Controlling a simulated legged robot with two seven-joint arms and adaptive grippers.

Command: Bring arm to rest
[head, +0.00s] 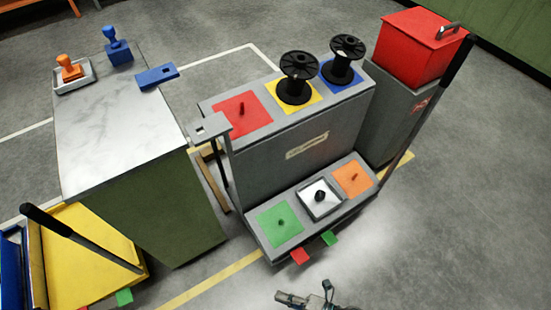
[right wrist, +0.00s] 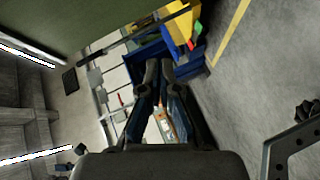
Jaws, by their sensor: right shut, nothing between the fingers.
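My right gripper (head: 290,298) shows at the bottom edge of the head view, low and in front of the grey stepped spool stand (head: 322,122). It is apart from the stand and holds nothing. In the right wrist view its two dark fingers (right wrist: 159,72) are together at the tips, with nothing between them. Most of my right arm is cut off by the lower edge of the head view.
Two black spools (head: 294,88) (head: 343,66) stand on the yellow and blue pads of the stand's upper step. A red box (head: 415,48) sits behind right. A green-sided cabinet (head: 115,135) and yellow cart (head: 75,262) are at left. Floor (head: 460,220) at right is clear.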

